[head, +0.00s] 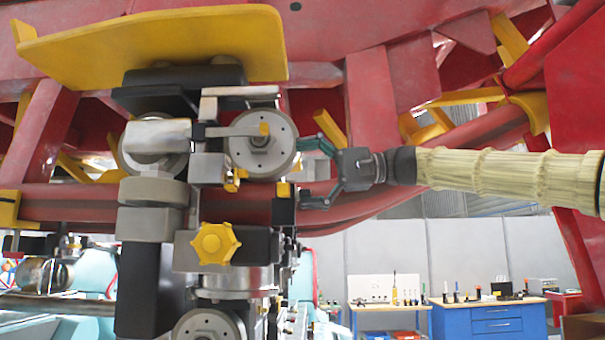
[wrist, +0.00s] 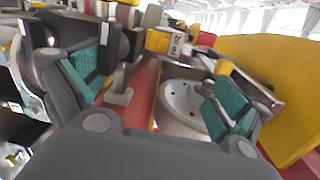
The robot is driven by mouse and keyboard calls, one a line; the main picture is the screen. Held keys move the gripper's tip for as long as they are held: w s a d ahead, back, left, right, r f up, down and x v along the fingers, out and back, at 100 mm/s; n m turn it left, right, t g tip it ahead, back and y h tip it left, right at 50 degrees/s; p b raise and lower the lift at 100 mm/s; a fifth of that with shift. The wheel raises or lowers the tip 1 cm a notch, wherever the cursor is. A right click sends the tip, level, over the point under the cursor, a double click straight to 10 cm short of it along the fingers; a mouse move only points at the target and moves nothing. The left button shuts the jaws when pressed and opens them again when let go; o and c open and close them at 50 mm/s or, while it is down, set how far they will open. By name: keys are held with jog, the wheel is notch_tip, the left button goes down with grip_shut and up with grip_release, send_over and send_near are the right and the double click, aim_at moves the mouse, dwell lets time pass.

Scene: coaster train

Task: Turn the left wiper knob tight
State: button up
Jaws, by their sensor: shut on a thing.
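A yellow star-shaped knob (head: 212,243) faces the camera on the lower front of the wheel assembly (head: 152,222). My gripper (head: 312,168) is at the right side of this assembly, beside the upper wheel (head: 262,145), well up and right of the star knob. In the wrist view its teal-padded fingers (wrist: 155,95) stand wide apart. A grey lever with a round end (wrist: 120,97) and a holed wheel (wrist: 182,104) show between the fingers. I cannot pick out the star knob in the wrist view.
A yellow plate (head: 150,45) overhangs the assembly and shows close on the right in the wrist view (wrist: 275,85). A red rail (head: 340,205) runs behind my gripper. Red frame beams (head: 375,100) surround it. A blue workbench (head: 490,318) is far back right.

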jog(key=shift+s+d+r, duration=0.1)
jog(key=shift+d+r, duration=0.55)
jog(key=shift+r, duration=0.3)
jog(key=shift+c, duration=0.3)
jog(key=shift+d, duration=0.2)
jog(key=shift+d+p, duration=0.3)
jog(key=shift+d, duration=0.8)
jog(key=shift+c, duration=0.8)
jog(key=d, duration=0.4)
jog(key=shift+s+f, duration=0.2)
jog(key=shift+s, duration=0.2)
jog(key=c, duration=0.9)
jog(key=d, duration=0.1)
jog(key=d+p, duration=0.1)
jog(key=d, duration=0.1)
jog(key=shift+w+d+f+p, duration=0.3)
jog(key=shift+w+f, duration=0.1)
jog(key=shift+a+r+p, duration=0.1)
jog(key=shift+r+p, duration=0.15)
jog(key=shift+p, duration=0.15)
